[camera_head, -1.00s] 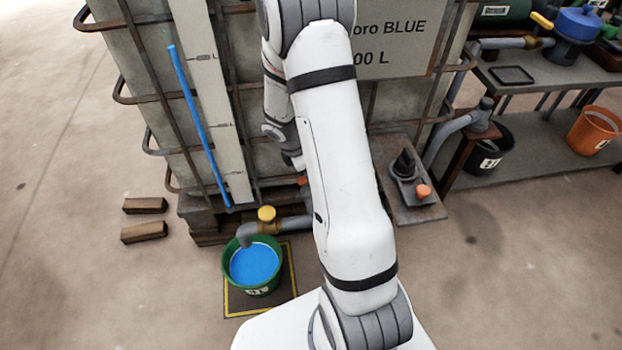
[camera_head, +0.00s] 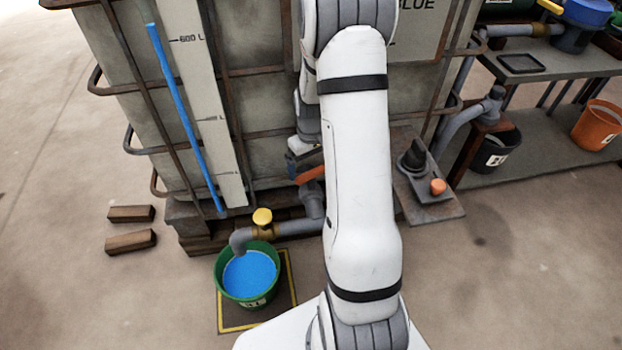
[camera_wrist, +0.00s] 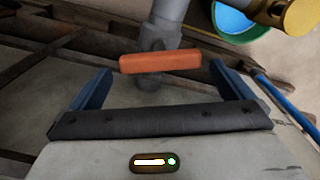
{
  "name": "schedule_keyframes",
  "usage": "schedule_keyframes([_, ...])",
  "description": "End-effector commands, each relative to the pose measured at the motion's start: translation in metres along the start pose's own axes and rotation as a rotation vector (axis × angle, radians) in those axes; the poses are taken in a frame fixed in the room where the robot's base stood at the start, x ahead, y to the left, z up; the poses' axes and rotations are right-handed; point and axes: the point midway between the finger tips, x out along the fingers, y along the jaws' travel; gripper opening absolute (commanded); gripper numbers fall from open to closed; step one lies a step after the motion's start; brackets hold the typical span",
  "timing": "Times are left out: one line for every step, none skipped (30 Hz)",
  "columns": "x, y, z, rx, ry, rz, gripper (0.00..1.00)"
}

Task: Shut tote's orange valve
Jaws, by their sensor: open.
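The orange valve handle (camera_wrist: 160,62) lies crosswise on a grey pipe (camera_wrist: 168,25) in the wrist view. My gripper (camera_wrist: 160,85) is open, with its two blue fingers to the left and right of the handle's ends. I cannot tell whether they touch it. In the head view part of the orange handle (camera_head: 311,173) shows just left of my arm, below my gripper (camera_head: 300,160). The rest of the handle is hidden behind the arm. The tote (camera_head: 265,90) stands behind, caged in rusty bars, with a blue level tube (camera_head: 182,105).
A green bucket (camera_head: 220,282) of blue liquid stands under the pipe's spout, beside a yellow-handled valve (camera_head: 262,217). A plate with a black knob and orange button (camera_head: 438,187) is right of my arm. A bench (camera_head: 545,65) stands right; wooden blocks (camera_head: 131,240) lie left.

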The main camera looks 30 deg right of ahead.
Motion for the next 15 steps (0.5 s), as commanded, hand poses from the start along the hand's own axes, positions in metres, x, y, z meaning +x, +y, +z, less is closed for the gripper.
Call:
schedule_keyframes([0.013,0.0,0.001,-0.001,-0.002,-0.001,1.0])
schedule_keyframes([0.018,0.0,0.001,-0.001,-0.002,-0.001,1.0])
schedule_keyframes([0.025,0.0,0.001,-0.002,-0.003,-0.001,1.0])
schedule_keyframes([0.03,0.0,0.001,-0.002,-0.003,-0.001,1.0])
schedule_keyframes([0.035,0.0,0.001,-0.002,-0.002,0.0,1.0])
schedule_keyframes([0.04,0.0,0.001,-0.002,-0.002,0.0,1.0])
schedule_keyframes([0.044,0.0,0.001,-0.002,-0.003,0.0,1.0])
schedule_keyframes([0.048,0.0,0.001,-0.002,-0.003,0.0,1.0])
schedule_keyframes([0.051,0.0,0.001,-0.002,-0.002,0.0,1.0])
schedule_keyframes([0.054,0.0,0.0,-0.003,-0.001,0.001,1.0])
schedule_keyframes([0.056,0.001,0.0,-0.003,0.0,0.001,1.0])
schedule_keyframes([0.057,0.001,0.0,-0.003,0.0,0.001,1.0])
schedule_keyframes([0.058,0.001,0.0,-0.003,0.0,0.001,1.0])
schedule_keyframes([0.059,0.001,0.0,-0.003,0.0,0.001,1.0])
schedule_keyframes([0.059,0.001,0.0,-0.003,0.0,0.001,1.0])
